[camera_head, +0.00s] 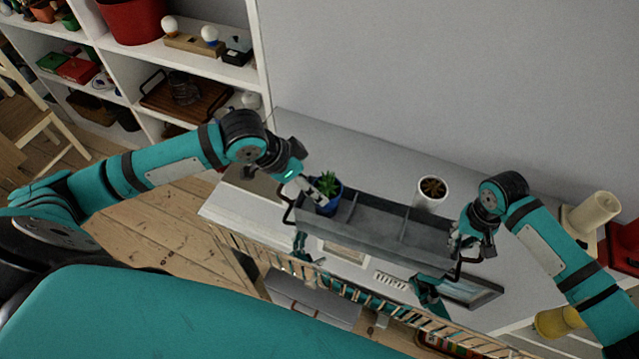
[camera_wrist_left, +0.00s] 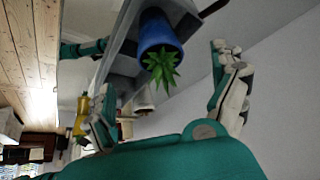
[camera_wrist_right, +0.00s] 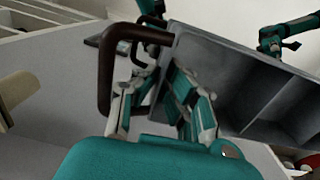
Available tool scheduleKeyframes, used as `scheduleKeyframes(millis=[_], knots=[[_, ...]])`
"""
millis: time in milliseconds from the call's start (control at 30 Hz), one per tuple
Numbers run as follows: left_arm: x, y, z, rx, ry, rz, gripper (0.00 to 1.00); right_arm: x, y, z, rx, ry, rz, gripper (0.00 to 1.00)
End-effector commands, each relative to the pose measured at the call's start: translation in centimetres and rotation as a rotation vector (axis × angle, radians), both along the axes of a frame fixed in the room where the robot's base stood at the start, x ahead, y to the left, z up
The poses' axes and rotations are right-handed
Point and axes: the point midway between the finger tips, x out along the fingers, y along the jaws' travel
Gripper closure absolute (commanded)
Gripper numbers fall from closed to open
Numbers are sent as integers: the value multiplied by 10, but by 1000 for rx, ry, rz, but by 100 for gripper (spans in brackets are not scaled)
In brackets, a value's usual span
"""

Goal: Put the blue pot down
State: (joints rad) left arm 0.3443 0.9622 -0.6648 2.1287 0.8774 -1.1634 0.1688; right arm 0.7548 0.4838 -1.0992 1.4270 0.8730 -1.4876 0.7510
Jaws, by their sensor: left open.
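The blue pot (camera_head: 324,209) with a spiky green plant stands in the left compartment of a grey divided tray (camera_head: 400,238). It also shows in the left wrist view (camera_wrist_left: 157,32). My left gripper (camera_head: 312,190) is at the pot's upper left; in its wrist view the fingers are wide apart, one on either side of the pot, with no visible contact. My right gripper (camera_head: 468,243) is at the tray's right end. In the right wrist view its fingers (camera_wrist_right: 160,105) are apart beside the dark handle (camera_wrist_right: 106,75); whether they grip it is unclear.
A white pot (camera_head: 431,197) stands behind the tray on the pale tabletop (camera_head: 300,140). A filled shelf (camera_head: 180,60) stands at the back left. The tray's other compartments look empty.

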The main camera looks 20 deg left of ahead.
Motion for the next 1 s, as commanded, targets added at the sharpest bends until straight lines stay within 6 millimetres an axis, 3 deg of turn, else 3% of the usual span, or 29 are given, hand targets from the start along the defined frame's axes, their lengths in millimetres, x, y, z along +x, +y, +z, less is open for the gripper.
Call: scheduleKeyframes(millis=[200, 533, 767, 1000], knots=[[-10, 8, 22, 0, -1, -1, 5, -1, 0, -1, -1, 3, 0, 100], [-11, 9, 25, -1, 1, 0, 5, -1, 0, -1, -1, 2, 1, 100], [-11, 9, 25, -1, 1, 0, 5, 0, 0, 0, 0, 1, 0, 67], [-11, 8, 25, -1, -1, -1, 5, 0, 0, 0, 0, 0, 0, 67]])
